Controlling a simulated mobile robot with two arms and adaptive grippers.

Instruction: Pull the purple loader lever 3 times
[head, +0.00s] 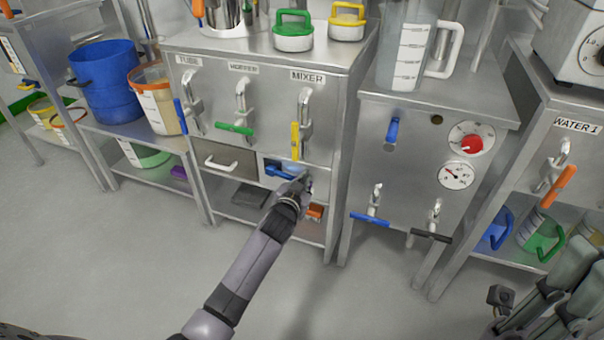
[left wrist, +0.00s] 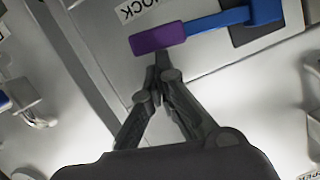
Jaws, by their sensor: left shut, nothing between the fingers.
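The purple lever handle (left wrist: 158,38) shows in the left wrist view, at the end of a blue bar (left wrist: 232,17) that comes out of a dark slot in a pale panel. My left gripper (left wrist: 162,64) is shut and empty, its fingertips just below the purple handle in that picture; I cannot tell whether they touch it. In the head view my left gripper (head: 302,184) is at the lower right front of the mixer cabinet (head: 255,100) and hides the purple part. A blue piece (head: 276,167) shows beside it. Parts of my right gripper (head: 528,308) show at the lower right.
Green (head: 235,129) and yellow (head: 295,140) levers hang on the cabinet front above. A white drawer handle (head: 220,165) is to the left. A cabinet with dials (head: 440,150) and blue and black valve levers stands to the right. The floor (head: 120,260) in front is clear.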

